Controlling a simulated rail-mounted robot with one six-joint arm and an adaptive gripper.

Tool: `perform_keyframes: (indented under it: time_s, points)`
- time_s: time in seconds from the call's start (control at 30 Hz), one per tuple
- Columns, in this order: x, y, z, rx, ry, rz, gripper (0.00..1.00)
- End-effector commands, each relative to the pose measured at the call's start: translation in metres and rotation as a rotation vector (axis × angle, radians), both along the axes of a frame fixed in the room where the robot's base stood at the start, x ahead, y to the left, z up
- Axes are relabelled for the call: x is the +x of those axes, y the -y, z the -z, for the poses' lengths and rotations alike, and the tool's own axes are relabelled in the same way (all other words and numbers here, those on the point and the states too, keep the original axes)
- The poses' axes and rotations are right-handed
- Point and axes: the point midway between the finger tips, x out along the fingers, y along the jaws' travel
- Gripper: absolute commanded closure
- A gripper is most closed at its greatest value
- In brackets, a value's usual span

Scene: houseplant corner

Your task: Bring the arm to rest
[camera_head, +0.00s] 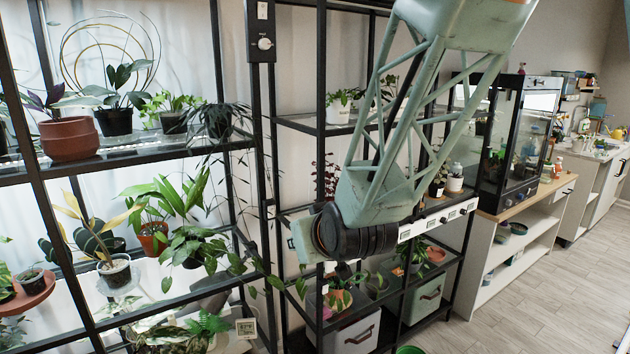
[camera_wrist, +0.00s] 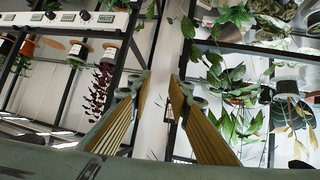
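My arm (camera_head: 385,185) is raised and bent in front of the black shelving in the head view. Its dark-ringed joint (camera_head: 352,236) is at the lower end, before the middle shelf unit. My gripper does not show in the head view. In the wrist view, my gripper (camera_wrist: 161,82) shows two fingers with ribbed yellowish pads. The fingers are apart, with nothing between them. Shelf posts and plants show beyond the fingertips, and the wrist picture looks upside down.
Potted plants fill the left shelves, including a terracotta-coloured pot (camera_head: 69,139) and a white pot (camera_head: 115,272). Lidded bins (camera_head: 420,297) stand low in the middle unit. A glass cabinet (camera_head: 515,140) stands on a wood-topped counter. The floor (camera_head: 545,290) at right is clear.

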Motion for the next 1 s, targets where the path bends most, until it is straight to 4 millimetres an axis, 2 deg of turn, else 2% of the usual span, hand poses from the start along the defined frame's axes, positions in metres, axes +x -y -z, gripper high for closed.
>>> perform_keyframes:
  time_s: [0.47,1.0]
  points:
    - [-0.054,0.063,-0.029,-0.017,-0.121,0.071,0.82]
    - [-0.137,0.127,-0.052,-0.034,-0.263,0.152,0.82]
